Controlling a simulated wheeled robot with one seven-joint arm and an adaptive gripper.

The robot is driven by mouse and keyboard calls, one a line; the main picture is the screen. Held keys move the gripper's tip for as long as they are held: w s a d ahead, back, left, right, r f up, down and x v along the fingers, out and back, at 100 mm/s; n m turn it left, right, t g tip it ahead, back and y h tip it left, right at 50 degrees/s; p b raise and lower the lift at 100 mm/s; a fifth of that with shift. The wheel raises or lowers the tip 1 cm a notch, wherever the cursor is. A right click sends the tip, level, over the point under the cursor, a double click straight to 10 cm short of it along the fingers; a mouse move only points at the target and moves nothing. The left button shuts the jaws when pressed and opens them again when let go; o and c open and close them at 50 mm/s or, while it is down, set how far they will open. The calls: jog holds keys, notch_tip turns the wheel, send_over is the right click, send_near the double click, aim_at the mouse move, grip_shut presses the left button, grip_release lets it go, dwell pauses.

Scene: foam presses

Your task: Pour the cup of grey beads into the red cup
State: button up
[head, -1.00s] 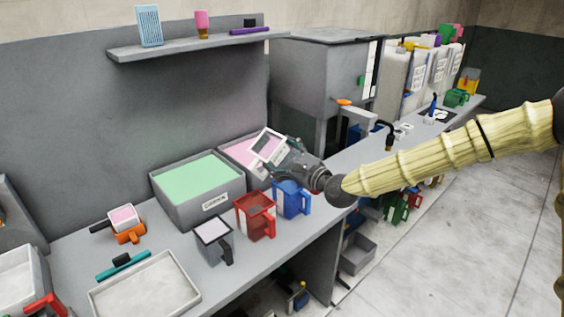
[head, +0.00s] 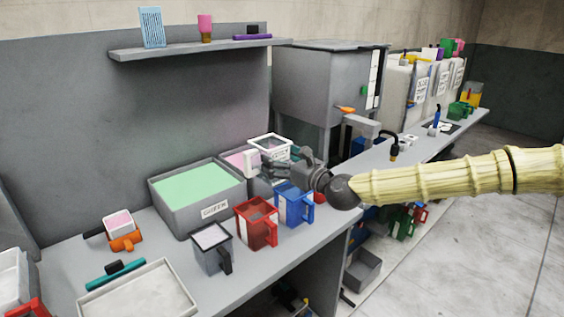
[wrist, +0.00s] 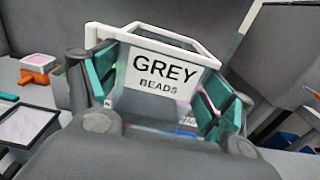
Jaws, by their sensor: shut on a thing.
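My gripper (head: 276,168) is shut on a clear, white-rimmed cup (head: 268,143), held in the air above and behind the blue cup. In the wrist view the fingers (wrist: 158,98) grip the cup's sides, and its label (wrist: 165,72) reads "GREY BEADS". The cup stands nearly upright and looks see-through; I cannot tell whether any beads are left in it. The red cup (head: 250,235) stands upright on the bench, left of and below my gripper. A grey patch shows inside its mouth.
A blue cup (head: 292,212) stands right beside the red one, a grey cup (head: 208,258) to its left. Behind are a bin of green material (head: 195,215) and a pink one (head: 235,158). A shallow tray (head: 95,297) lies front left. A shelf (head: 190,51) hangs above.

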aim_at(281, 149)
jog(key=shift+r, duration=1.5)
